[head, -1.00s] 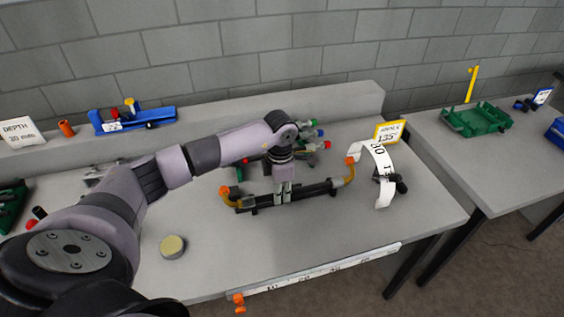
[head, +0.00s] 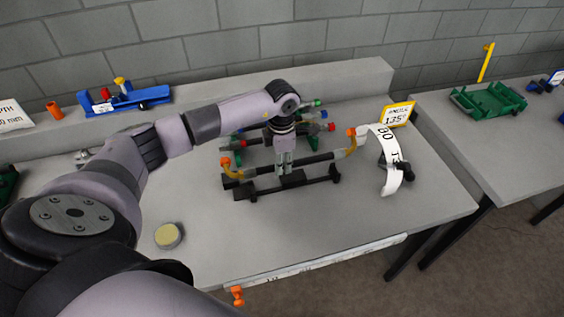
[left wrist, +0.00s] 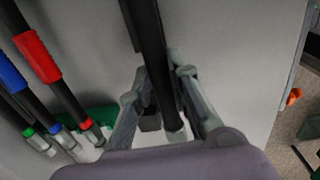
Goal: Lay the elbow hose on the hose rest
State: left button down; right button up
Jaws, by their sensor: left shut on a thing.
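The elbow hose (head: 321,158) is a dark tube with orange-brown bends and bright orange tips at both ends. My left gripper (head: 285,170) points down and is shut on the hose near its middle. In the left wrist view the dark tube (left wrist: 152,45) runs between my left fingers (left wrist: 165,105). A black bar with raised ends (head: 318,182), which looks like the hose rest, stands on the table just in front of the hose in the head view. The hose appears apart from it; its exact height is unclear. My right gripper is not in view.
Several hoses with red, green and blue marks (head: 318,128) lie behind my gripper. A white curved scale (head: 388,165) and a 135° sign (head: 398,114) stand to the right. A yellow-topped disc (head: 168,235) sits front left. The front middle of the table is clear.

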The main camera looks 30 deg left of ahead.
aim_at(282, 184)
pick_arm(q)
notch_tip(282, 184, down, 2)
jog(key=shift+d+f+b, duration=0.1)
jog(key=shift+f+b, duration=0.1)
jog(key=shift+b, duration=0.8)
notch_tip(282, 184, down, 3)
jog(key=shift+r+b, duration=0.1)
jog(key=shift+b, duration=1.05)
jog(key=shift+f, duration=0.25)
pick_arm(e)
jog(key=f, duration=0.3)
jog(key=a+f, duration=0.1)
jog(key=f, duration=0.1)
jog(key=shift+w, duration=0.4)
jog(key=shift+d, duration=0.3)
pick_arm(q)
jog(key=shift+f+b, duration=0.1)
jog(key=shift+b, duration=0.4)
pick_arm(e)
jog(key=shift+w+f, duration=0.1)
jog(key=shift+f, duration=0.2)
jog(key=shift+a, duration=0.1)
pick_arm(q)
jog(key=c, duration=1.6)
grip_release()
jog(key=shift+o, duration=0.9)
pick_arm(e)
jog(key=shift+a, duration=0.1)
